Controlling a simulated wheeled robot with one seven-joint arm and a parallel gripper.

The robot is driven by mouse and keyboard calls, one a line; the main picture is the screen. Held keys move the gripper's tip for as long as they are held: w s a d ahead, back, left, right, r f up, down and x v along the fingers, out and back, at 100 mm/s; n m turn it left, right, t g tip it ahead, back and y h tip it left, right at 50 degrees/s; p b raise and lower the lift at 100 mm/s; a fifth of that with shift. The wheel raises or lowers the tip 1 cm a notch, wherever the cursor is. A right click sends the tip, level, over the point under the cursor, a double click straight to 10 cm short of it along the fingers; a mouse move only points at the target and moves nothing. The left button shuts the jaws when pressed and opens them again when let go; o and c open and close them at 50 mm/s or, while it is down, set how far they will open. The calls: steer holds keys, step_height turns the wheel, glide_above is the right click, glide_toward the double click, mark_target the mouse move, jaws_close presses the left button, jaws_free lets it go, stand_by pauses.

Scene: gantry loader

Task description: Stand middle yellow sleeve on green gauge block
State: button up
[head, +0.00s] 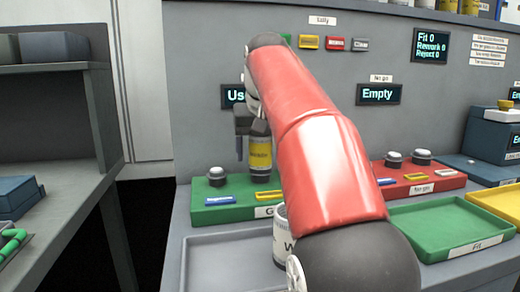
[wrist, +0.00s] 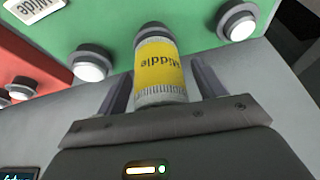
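The middle yellow sleeve (head: 260,153), marked "Middle", is upright at the green gauge block (head: 232,213). In the wrist view the sleeve (wrist: 158,66) sits between the two fingers of my gripper (wrist: 162,80). The sleeve's lower end meets a dark round collar (wrist: 151,27) on the block. The post under it is hidden. My gripper (head: 253,148) is over the block, its fingers set apart around the sleeve. A narrow gap shows beside the left finger in the head view. The other finger is hidden by my arm there.
White-topped posts (wrist: 92,64) and (wrist: 237,22) flank the sleeve. A white sleeve (head: 280,240) stands by the grey tray (head: 225,262), partly behind my arm. The red block (head: 425,178) and the empty green tray (head: 437,223) lie to the right. A panel wall rises behind.

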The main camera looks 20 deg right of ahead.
steer(key=p+v, duration=0.2)
steer(key=v, duration=0.5)
steer(key=shift+s+r+p, duration=0.15)
steer(key=shift+r+p, duration=0.2)
stand_by(0.4)
